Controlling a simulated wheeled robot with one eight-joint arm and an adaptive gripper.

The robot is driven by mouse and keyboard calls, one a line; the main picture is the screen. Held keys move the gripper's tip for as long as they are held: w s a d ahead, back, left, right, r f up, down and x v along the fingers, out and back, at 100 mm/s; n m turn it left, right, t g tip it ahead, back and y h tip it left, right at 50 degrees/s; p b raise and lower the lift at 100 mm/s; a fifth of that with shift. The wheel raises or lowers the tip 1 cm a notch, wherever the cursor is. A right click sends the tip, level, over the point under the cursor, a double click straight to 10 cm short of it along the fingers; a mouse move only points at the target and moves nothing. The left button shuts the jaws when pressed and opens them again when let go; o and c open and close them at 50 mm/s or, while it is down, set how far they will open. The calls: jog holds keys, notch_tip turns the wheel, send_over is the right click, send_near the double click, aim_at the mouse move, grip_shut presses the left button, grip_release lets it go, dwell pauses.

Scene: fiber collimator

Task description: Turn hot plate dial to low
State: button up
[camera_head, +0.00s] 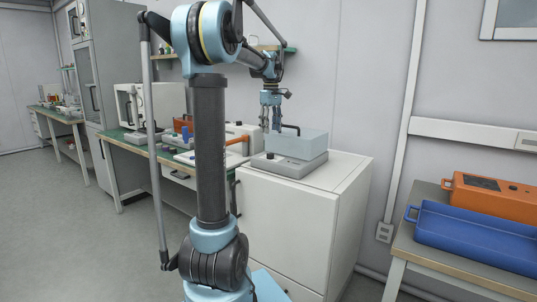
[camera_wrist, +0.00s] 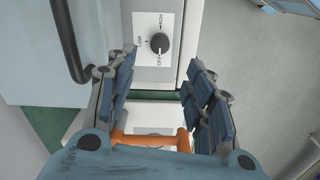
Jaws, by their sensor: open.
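The hot plate (camera_head: 290,164) is a low grey unit on the white cabinet, with a pale blue-grey box on top. Its black round dial (camera_wrist: 160,43) shows in the wrist view on a white label. HIGH is printed above it, LOW to its left and OFF below. A small white mark on the dial points down toward OFF. My gripper (camera_wrist: 162,60) is open and empty, its fingers apart to the left and right, just below the dial in the picture. In the head view my gripper (camera_head: 271,116) hangs above the hot plate's front, pointing down.
The pale box (camera_head: 299,143) has a black handle (camera_wrist: 68,40), close to my left finger in the wrist view. A blue tray (camera_head: 475,238) and orange case (camera_head: 490,197) are on the right table. Floor at left is clear.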

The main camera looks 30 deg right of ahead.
aim_at(270, 154)
notch_tip(270, 154, down, 12)
jog(key=shift+r, duration=0.1)
dwell(0.4)
jog(key=shift+c, duration=0.6)
jog(key=c, duration=1)
jog(key=shift+o, duration=0.2)
jog(key=shift+a, duration=0.15)
